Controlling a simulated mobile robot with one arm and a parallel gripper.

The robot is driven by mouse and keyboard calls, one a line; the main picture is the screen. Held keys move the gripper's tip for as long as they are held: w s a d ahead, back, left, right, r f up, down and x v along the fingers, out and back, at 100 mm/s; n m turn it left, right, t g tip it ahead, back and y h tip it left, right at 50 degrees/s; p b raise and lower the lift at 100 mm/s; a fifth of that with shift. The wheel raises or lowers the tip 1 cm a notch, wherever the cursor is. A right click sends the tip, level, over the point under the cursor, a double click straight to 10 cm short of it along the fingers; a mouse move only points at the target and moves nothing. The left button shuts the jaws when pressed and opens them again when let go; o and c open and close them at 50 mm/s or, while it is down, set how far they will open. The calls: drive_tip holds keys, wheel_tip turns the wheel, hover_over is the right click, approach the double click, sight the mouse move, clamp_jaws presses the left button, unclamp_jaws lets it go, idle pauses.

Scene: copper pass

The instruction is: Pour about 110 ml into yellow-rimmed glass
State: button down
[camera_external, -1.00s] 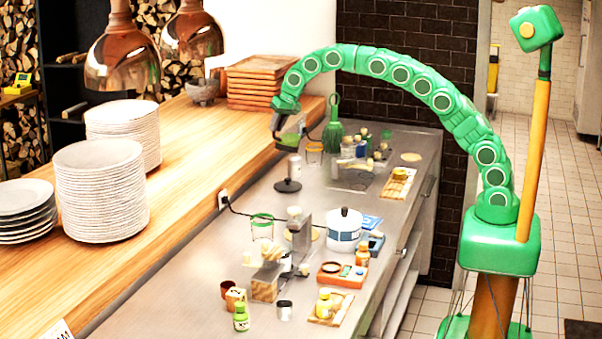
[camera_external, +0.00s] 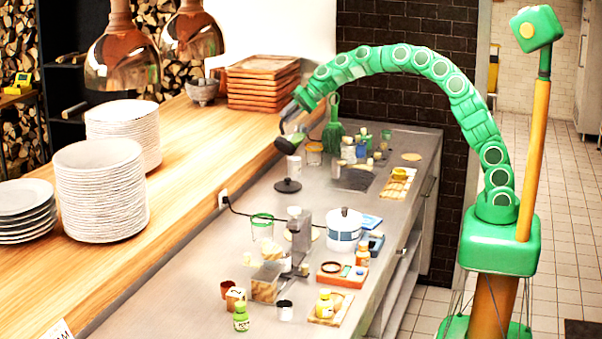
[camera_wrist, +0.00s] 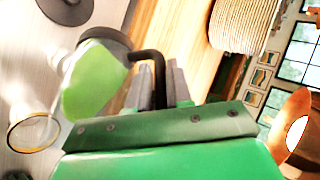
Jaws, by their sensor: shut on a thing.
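My gripper (camera_wrist: 158,88) is shut on the dark handle of a jug (camera_wrist: 95,88) with a grey rim or base and green, see-through walls or contents. In the outside view the jug (camera_external: 289,143) is tilted in the air over the back of the steel counter, beneath my gripper (camera_external: 292,112). The yellow-rimmed glass (camera_external: 314,154) stands upright on the counter just right of the jug. It also shows at the left of the wrist view (camera_wrist: 33,133), apart from the jug. The glass looks clear; I cannot tell its level. I see no clear stream of liquid.
A pale can (camera_external: 294,168) stands just below the jug, with a black round lid (camera_external: 288,186) in front. A green brush (camera_external: 333,132) and several small jars stand behind. A green-rimmed glass (camera_external: 262,227) and white pot (camera_external: 344,228) are nearer. The wooden shelf (camera_external: 200,140) borders the left.

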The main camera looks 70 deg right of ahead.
sight(295, 120)
drive_tip(key=shift+s+d+t+y+p, duration=0.1)
drive_tip(key=shift+d+t+y+p, duration=0.25)
drive_tip(key=shift+d+y, duration=0.1)
drive_tip(key=shift+s+d+r+y+p, duration=0.15)
drive_tip(key=shift+d+y+p, duration=0.15)
drive_tip(key=shift+p, duration=0.3)
drive_tip(key=shift+s+d+f+m+t+y+p, duration=0.15)
drive_tip(key=shift+d+f+m+t+y+p, duration=0.1)
drive_tip(key=shift+m+p, duration=0.1)
drive_tip(key=shift+d+f+p, duration=0.2)
drive_tip(key=shift+p, duration=0.15)
drive_tip(key=shift+s+d+f+y+p, duration=0.15)
drive_tip(key=shift+y+p, duration=0.15)
drive_tip(key=shift+p, duration=0.5)
drive_tip(key=shift+d+f+t, duration=0.15)
drive_tip(key=shift+d+t, duration=0.05)
drive_tip(key=shift+t, duration=0.1)
drive_tip(key=shift+s+d+f+m+t+y, duration=0.1)
drive_tip(key=shift+s+d+m+t+y, duration=0.1)
drive_tip(key=shift+d+y, duration=0.25)
drive_tip(key=shift+s+d+f+m+t+y, duration=0.15)
drive_tip(key=shift+s+d+y, duration=0.1)
drive_tip(key=shift+d, duration=0.3)
idle(0.7)
drive_tip(key=shift+a+r, duration=0.1)
drive_tip(key=shift+r, duration=0.05)
